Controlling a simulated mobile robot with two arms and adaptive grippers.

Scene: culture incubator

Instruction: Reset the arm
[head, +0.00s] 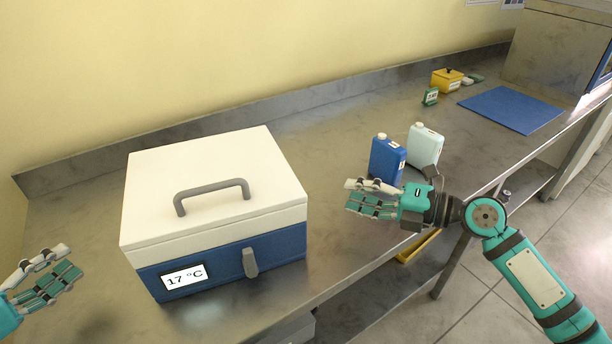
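My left gripper (68,258) is at the left edge, over the bench left of the incubator, with its fingers extended, apart and empty. My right gripper (349,195) is right of the incubator and in front of the blue bottle, its fingers extended and pointing left. It looks open and holds nothing visible. My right arm comes in from the lower right. The culture incubator (215,170) is a white-topped box with a blue base, a grey lid handle and a front latch. Its lid is shut, and its display (185,277) reads 17 °C.
A blue bottle (386,158) and a pale bottle (425,146) stand behind my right gripper on the metal bench (330,130). A yellow object (418,246) shows partly below my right gripper.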

